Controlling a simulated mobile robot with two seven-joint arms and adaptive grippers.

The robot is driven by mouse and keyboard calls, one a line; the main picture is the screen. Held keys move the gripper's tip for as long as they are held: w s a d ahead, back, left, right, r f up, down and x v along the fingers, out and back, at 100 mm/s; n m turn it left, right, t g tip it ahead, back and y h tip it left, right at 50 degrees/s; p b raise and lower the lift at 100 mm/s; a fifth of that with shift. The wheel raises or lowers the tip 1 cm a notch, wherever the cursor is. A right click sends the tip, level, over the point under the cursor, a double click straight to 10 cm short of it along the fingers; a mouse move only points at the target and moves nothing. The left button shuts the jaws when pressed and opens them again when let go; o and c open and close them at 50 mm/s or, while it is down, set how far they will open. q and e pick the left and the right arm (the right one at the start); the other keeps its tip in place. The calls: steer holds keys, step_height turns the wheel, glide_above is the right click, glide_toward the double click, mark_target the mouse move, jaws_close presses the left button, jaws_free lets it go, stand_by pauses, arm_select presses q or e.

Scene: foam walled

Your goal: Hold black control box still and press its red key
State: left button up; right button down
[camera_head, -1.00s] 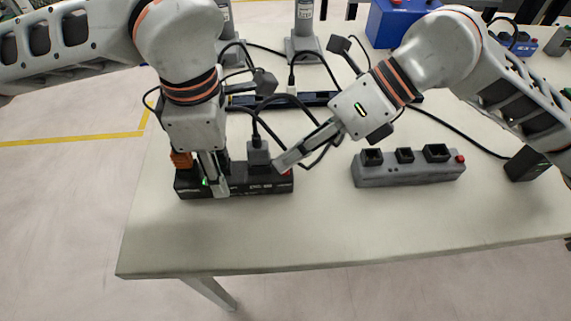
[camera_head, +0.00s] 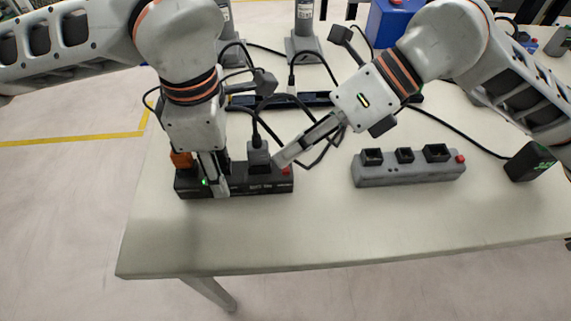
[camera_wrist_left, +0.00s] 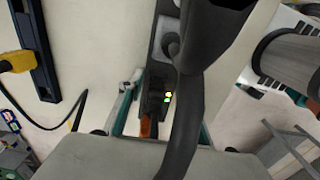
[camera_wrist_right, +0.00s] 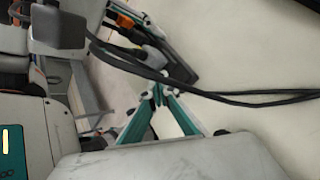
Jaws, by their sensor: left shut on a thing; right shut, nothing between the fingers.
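The black control box (camera_head: 240,184) lies near the left front of the table, with a plug (camera_head: 258,157) and an orange part (camera_head: 181,160) on it. Its red key (camera_head: 288,170) is at the right end. My left gripper (camera_head: 215,185) is shut across the box's left part; in the left wrist view its fingers (camera_wrist_left: 160,112) lie on both sides of the box. My right gripper (camera_head: 277,160) is shut and empty, its tip just above and left of the red key. In the right wrist view the closed tips (camera_wrist_right: 158,92) are beside the box's end; contact cannot be told.
A grey box (camera_head: 410,174) with its own red button stands to the right. Black cables (camera_head: 315,140) loop behind the black box. A dark bar (camera_head: 290,99) and blue box (camera_head: 393,22) are farther back. The front table strip is clear.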

steer(key=shift+r, duration=0.15)
steer(key=shift+r, duration=2.45)
arm_select(q)
steer(key=o, duration=1.4)
steer(key=shift+c, duration=0.2)
